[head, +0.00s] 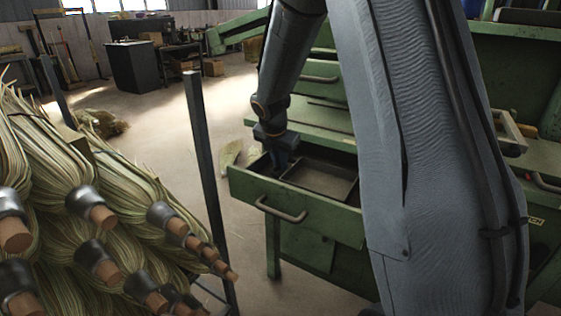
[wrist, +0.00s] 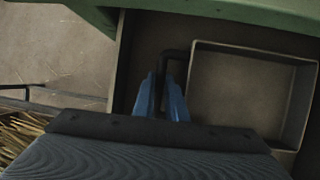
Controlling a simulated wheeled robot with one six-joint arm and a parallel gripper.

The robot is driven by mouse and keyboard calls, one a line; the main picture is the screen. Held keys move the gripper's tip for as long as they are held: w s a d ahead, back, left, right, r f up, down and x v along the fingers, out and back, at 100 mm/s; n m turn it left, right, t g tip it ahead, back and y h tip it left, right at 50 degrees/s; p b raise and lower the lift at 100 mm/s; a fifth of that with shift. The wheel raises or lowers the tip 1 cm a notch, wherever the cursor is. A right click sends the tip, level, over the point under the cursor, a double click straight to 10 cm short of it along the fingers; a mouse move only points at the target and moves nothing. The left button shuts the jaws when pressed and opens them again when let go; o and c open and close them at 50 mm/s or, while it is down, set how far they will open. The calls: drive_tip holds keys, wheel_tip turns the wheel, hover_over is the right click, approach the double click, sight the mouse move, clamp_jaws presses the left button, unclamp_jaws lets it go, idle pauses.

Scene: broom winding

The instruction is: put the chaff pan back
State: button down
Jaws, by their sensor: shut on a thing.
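The chaff pan (wrist: 245,100) is a shallow rectangular tray with thin, light-edged walls and a dark bent handle on its left side. It looks empty. In the wrist view the blue fingers of my gripper (wrist: 161,88) are shut on that handle. The pan is inside the open green drawer (head: 290,208), toward its right side in the wrist view. In the head view my gripper (head: 280,160) reaches down into the left part of the drawer, and the pan (head: 322,180) shows partly beside it. Whether the pan rests on the drawer floor I cannot tell.
The drawer pulls out from a green workbench (head: 325,113). Bundled straw brooms (head: 120,215) with wooden handle ends are stacked at the left, beside a dark upright post (head: 205,165). My arm hides much of the bench's middle. Open concrete floor (head: 185,105) lies behind.

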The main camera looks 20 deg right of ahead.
drive_tip(key=shift+s+f, duration=0.1)
drive_tip(key=shift+f, duration=0.55)
drive_tip(key=c, duration=1.7)
unclamp_jaws()
drive_tip(key=shift+s, duration=0.1)
